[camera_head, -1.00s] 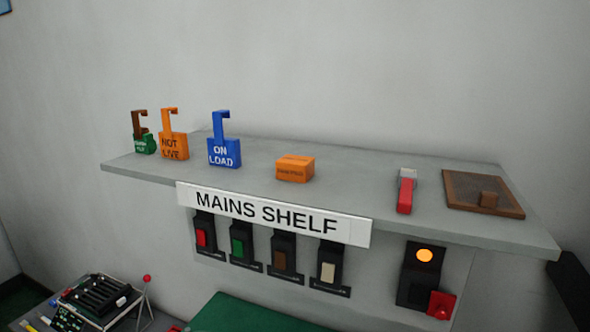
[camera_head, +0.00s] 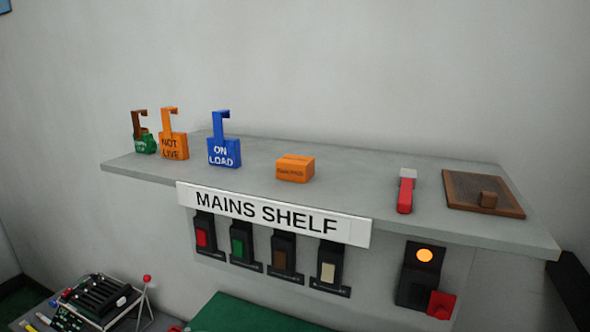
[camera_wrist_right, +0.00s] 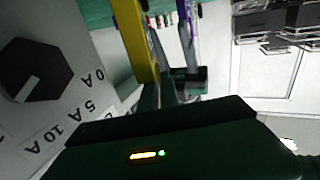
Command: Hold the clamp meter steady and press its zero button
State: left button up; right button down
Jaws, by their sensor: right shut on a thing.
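In the right wrist view, the dark body of my right gripper fills the lower part, with its fingers (camera_wrist_right: 172,92) reaching up the picture. I cannot tell whether any of these is the clamp meter, and no zero button can be made out. Neither gripper shows in the head view.
A grey dial panel (camera_wrist_right: 55,95) with a black knob (camera_wrist_right: 36,70) stands close on the left of the wrist view. In the head view, a grey shelf (camera_head: 350,185) holds tags, an orange block (camera_head: 295,169) and a red-handled item (camera_head: 405,193); switches hang below.

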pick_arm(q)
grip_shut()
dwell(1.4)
